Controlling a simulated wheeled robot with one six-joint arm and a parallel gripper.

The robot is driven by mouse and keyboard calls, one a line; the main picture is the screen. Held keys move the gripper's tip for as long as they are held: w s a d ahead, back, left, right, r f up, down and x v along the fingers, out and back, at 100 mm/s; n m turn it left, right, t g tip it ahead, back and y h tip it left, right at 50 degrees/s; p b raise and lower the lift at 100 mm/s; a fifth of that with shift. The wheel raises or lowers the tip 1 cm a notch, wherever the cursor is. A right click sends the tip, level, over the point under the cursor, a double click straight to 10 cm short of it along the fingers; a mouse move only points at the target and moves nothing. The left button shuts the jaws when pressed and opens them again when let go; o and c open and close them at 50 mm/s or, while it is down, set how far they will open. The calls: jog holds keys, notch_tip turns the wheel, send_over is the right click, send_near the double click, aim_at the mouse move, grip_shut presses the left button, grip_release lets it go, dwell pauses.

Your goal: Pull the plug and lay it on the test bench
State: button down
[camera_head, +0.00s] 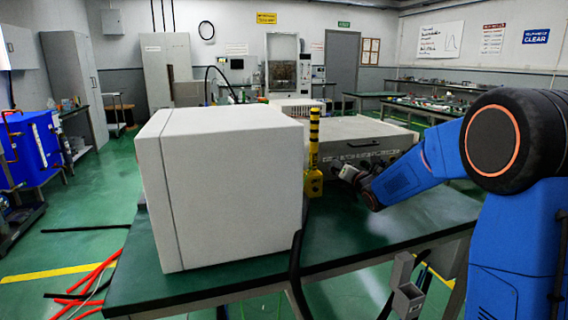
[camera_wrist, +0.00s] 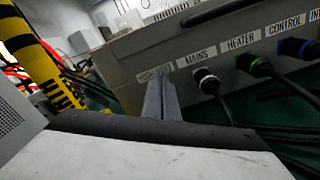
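The test bench (camera_head: 230,280) has a dark green top. On it stands a grey unit (camera_head: 360,137), whose panel fills the upper right of the wrist view (camera_wrist: 230,50). There, plugs with black cables sit under labels: a pale-ringed one under MAINS (camera_wrist: 207,82), a green one under HEATER (camera_wrist: 258,66), a blue one under CONTROL (camera_wrist: 293,47). My gripper (camera_head: 345,172) is close to this panel; its grey fingers (camera_wrist: 162,98) stand just below a blurred label left of MAINS. The fingers look close together, but whatever lies behind or between them is hidden.
A large white cabinet (camera_head: 220,190) stands on the bench left of my gripper. A yellow-and-black striped post (camera_head: 313,150) stands between it and the grey unit. A black cable (camera_head: 296,270) hangs over the front edge. Some bench top is bare in front.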

jog(key=shift+a, duration=0.2)
dwell(0.4)
jog(key=shift+r, duration=0.1)
jog(key=shift+s+r, duration=0.1)
jog(key=shift+r, duration=0.2)
jog(key=shift+v, duration=2.95)
jog(key=shift+d+f, duration=0.45)
jog(key=shift+d, duration=0.15)
jog(key=shift+d+f, duration=0.45)
jog(key=shift+d, duration=0.2)
jog(key=shift+x, duration=3.4)
jog(key=shift+s+a+f, duration=0.1)
jog(key=shift+a, duration=0.05)
